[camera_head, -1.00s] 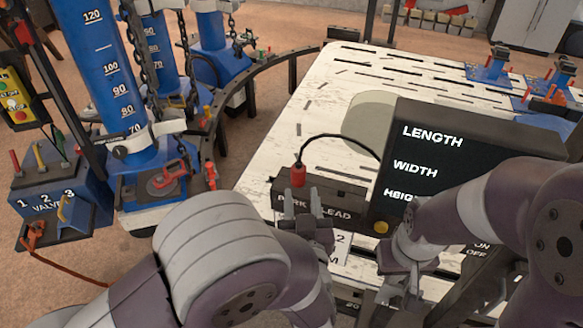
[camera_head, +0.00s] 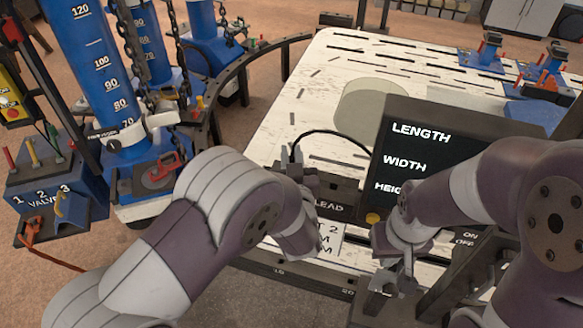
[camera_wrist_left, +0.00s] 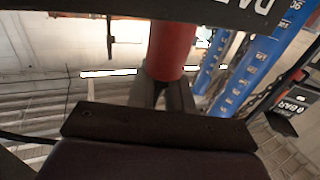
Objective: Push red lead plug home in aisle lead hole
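The red lead plug (camera_wrist_left: 172,48) shows in the left wrist view as a red cylinder, with the tips of my left gripper (camera_wrist_left: 165,92) right at its end. That view does not clearly show whether the fingers grip it. In the head view my left gripper (camera_head: 288,170) is at the dark lead box (camera_head: 333,207), whose label reads "LEAD", and hides the plug. The plug's black cable (camera_head: 325,133) arcs right from there. The hole and how deep the plug sits are hidden. My right gripper (camera_head: 392,278) is open and empty, near the bench's front edge.
A dark display panel (camera_head: 425,150) reading LENGTH, WIDTH and HEIGHT stands right of the lead box. A blue valve box (camera_head: 55,185) and blue columns (camera_head: 100,75) stand to the left. The white slotted bench top (camera_head: 340,75) is mostly clear behind.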

